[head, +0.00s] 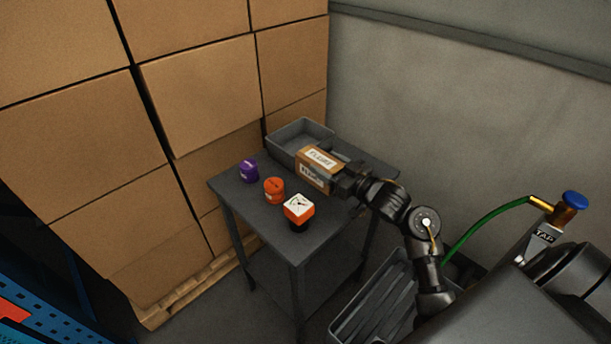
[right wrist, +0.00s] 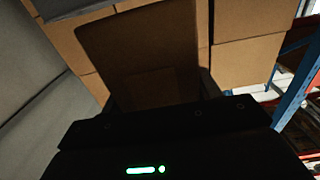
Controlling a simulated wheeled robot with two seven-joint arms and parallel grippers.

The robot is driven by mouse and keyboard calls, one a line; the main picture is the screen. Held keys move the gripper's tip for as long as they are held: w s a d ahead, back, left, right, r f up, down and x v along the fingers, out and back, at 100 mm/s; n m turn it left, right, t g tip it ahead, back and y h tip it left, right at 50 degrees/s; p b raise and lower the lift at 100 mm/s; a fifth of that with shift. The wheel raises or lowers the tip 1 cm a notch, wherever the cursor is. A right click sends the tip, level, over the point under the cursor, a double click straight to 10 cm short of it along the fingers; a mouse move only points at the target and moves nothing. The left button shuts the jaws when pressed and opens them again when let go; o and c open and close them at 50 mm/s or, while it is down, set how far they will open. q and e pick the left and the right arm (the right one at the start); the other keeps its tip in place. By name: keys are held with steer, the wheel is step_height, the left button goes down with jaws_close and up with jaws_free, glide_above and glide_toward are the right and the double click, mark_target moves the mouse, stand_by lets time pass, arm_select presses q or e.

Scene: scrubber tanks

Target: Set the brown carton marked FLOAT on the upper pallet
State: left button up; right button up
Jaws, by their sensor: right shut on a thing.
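A small brown carton (head: 318,170) with white labels is in my right gripper (head: 347,182), at the rear of the grey table in the head view. The label print is blurred; it seems to start with FL. The gripper is shut on the carton's right end. I cannot tell whether the carton touches the table. In the right wrist view the carton (right wrist: 145,50) stands dark between the fingers. A wooden pallet (head: 190,290) lies on the floor under a tall stack of large cartons; I cannot make out an upper pallet. My left gripper is not in view.
The table (head: 240,198) bears a grey bin (head: 300,135), a purple object (head: 249,170), an orange object (head: 274,190) and an orange-and-white gauge-like device (head: 299,208). The large carton stack (head: 205,85) rises behind. A grey crate (head: 375,300) and a green hose (head: 480,222) are at right.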

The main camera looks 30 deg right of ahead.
step_height(320, 180, down, 10)
steer(key=shift+a+r+p, duration=0.1)
steer(key=shift+r+p, duration=0.05)
steer(key=shift+p, duration=0.2)
stand_by(0.4)
steer(key=shift+f, duration=0.3)
steer(key=o, duration=1.1)
steer(key=shift+o, duration=0.2)
